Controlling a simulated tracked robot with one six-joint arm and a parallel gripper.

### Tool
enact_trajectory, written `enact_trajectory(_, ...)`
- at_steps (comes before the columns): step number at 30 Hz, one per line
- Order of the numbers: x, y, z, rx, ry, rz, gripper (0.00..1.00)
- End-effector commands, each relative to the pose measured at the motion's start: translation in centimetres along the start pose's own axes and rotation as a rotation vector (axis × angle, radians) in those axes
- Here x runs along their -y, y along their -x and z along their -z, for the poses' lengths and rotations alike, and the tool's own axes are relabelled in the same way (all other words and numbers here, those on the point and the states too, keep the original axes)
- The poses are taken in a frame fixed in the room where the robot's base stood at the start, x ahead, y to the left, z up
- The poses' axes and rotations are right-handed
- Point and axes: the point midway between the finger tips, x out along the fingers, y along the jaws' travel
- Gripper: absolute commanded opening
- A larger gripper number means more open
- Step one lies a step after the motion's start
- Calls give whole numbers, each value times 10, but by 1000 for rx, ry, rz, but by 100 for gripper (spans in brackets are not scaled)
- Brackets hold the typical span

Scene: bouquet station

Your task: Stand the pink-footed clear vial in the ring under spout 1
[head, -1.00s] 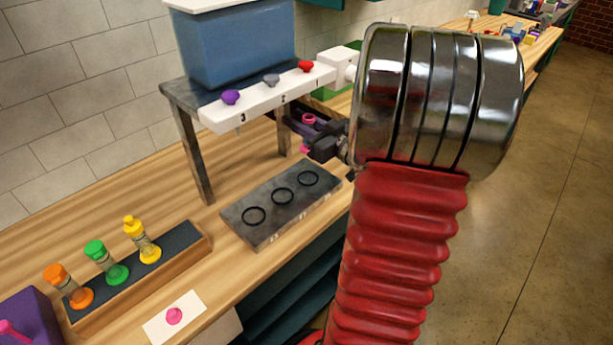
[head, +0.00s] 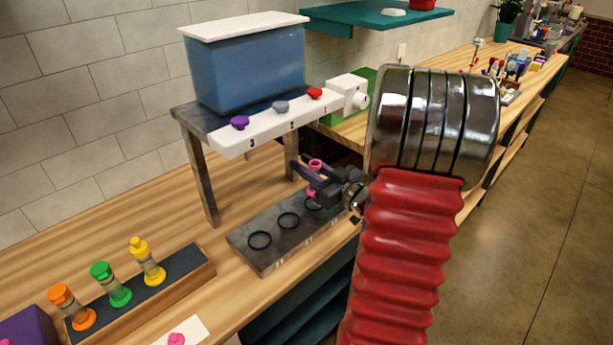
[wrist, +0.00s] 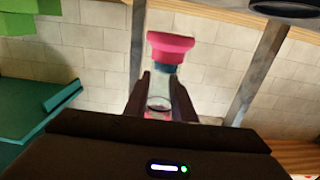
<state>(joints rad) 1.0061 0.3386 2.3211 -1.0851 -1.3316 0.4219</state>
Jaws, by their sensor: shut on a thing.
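My gripper (head: 308,177) is shut on the clear vial (wrist: 158,90), which shows in the wrist view between the two fingers with pink at both ends. In the head view, its pink upper rim (head: 315,164) shows above the fingers and a bit of pink just below them. The vial looks roughly upright, over the far end of the grey ring plate (head: 268,262). The ring under spout 1 (head: 313,204) is partly hidden by my gripper. I cannot tell whether the foot touches the plate. Spout 1's red knob (head: 314,93) is above.
The blue tank (head: 250,80) stands on a metal-legged frame (head: 205,180) around the ring plate. The other two rings are empty. A rack (head: 195,285) with orange, green and yellow vials stands front left. A pink piece (head: 176,340) lies on a white card.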

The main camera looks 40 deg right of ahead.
Motion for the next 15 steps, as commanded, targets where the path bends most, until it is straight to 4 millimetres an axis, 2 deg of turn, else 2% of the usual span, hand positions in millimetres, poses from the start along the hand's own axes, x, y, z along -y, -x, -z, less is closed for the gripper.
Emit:
enact_trajectory(9,0,0,-33,1,-3,1,0)
enact_trajectory(15,1,0,-39,-1,0,1,0)
